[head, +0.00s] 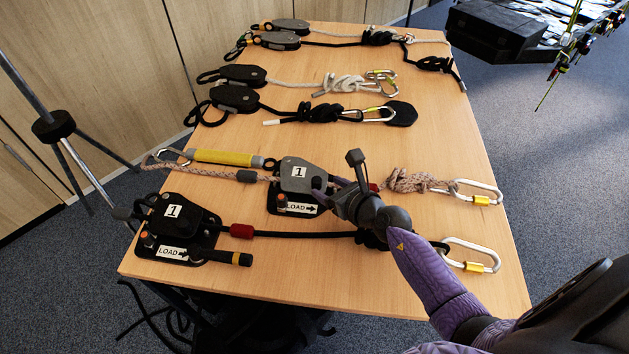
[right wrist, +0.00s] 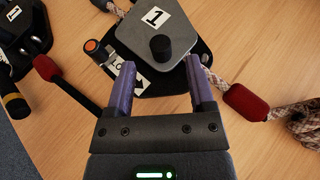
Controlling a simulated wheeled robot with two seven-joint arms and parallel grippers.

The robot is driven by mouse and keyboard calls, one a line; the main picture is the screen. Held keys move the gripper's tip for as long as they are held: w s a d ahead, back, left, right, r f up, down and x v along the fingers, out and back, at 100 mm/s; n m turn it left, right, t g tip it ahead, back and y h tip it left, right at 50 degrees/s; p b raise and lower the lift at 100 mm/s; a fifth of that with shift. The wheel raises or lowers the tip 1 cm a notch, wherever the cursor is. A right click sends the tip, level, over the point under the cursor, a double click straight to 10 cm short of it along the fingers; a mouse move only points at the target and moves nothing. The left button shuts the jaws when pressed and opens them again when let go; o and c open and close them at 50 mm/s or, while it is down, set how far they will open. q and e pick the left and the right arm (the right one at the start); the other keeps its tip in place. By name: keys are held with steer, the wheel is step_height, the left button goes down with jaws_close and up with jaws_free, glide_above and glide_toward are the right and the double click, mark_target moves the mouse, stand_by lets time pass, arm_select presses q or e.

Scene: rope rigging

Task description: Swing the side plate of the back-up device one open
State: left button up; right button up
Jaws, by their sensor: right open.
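Two devices marked 1 and LOAD lie on the table; I cannot tell by marking which is the back-up. One has a grey side plate (head: 292,183) over a black base, on a patterned rope. The other is a black device (head: 178,222) at the front left, on a black rope. My right gripper (head: 328,188) is open at the grey-plated device. In the right wrist view, its purple fingers (right wrist: 148,60) straddle part of the grey plate (right wrist: 132,38), with a black knob (right wrist: 161,48) between and beyond them. Finger contact is unclear. My left gripper is not in view.
Carabiners (head: 478,193) lie at the table's right edge. A yellow sleeve (head: 222,157) sits left of the grey device. A red stopper (right wrist: 246,102) is right of my fingers.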

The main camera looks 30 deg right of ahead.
mark_target(319, 182)
steer(key=b+x, duration=0.2)
steer(key=x, duration=0.2)
steer(key=shift+f, duration=0.25)
steer(key=shift+w, duration=0.4)
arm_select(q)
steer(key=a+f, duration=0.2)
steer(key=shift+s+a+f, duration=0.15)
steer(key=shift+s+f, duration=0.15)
arm_select(e)
steer(key=shift+c, duration=0.4)
steer(key=c, duration=0.7)
jaws_close()
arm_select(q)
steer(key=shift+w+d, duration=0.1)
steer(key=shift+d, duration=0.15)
